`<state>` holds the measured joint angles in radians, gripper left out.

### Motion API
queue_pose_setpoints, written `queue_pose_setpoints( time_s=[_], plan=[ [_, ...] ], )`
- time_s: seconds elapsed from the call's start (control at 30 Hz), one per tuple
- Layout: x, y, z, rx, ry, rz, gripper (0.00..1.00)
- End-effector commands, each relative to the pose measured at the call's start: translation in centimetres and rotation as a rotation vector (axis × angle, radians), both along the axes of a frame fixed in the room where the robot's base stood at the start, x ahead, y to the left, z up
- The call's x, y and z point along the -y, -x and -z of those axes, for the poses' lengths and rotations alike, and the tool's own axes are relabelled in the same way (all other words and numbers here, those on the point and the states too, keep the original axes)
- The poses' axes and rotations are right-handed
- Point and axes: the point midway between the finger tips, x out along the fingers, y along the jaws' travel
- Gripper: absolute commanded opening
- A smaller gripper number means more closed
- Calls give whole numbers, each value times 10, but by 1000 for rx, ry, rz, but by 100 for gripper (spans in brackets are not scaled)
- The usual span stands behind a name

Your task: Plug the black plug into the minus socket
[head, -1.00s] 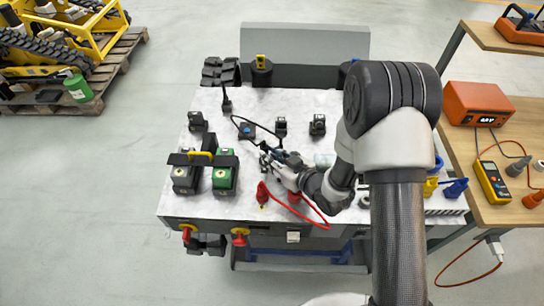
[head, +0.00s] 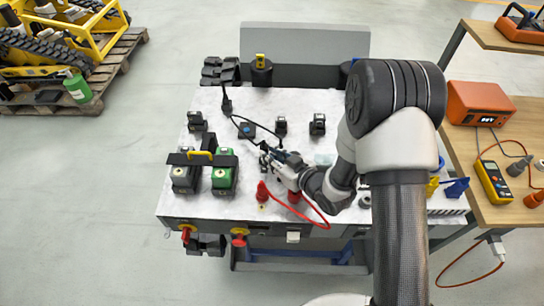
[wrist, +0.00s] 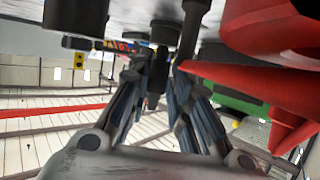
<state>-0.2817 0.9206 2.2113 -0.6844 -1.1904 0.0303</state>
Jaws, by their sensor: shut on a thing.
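My gripper (head: 272,162) is low over the front middle of the white bench top, shut on the black plug, whose lead loops back and left across the bench. In the wrist view my gripper (wrist: 158,75) has its fingers on both sides of the dark plug body (wrist: 154,84). A small dark fitting (head: 264,171) stands just by the fingertips in the head view; I cannot read a minus mark on it or tell whether the plug touches it. A red plug (head: 262,194) with a red lead stands just in front of my gripper.
A large red shape (wrist: 275,65) is close on the right in the wrist view. A green-and-black carrier block (head: 223,179) stands to the left. Black posts (head: 281,126) and a blue-topped block (head: 247,130) stand behind. An orange meter (head: 478,103) is on the right table.

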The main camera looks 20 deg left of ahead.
Motion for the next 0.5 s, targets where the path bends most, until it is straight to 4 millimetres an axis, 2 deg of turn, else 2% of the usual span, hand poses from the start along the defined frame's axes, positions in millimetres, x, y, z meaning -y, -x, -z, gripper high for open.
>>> queue_pose_setpoints(
  time_s=[0.5],
  plan=[
    [0,0,8,1,-1,0,0]
  ],
)
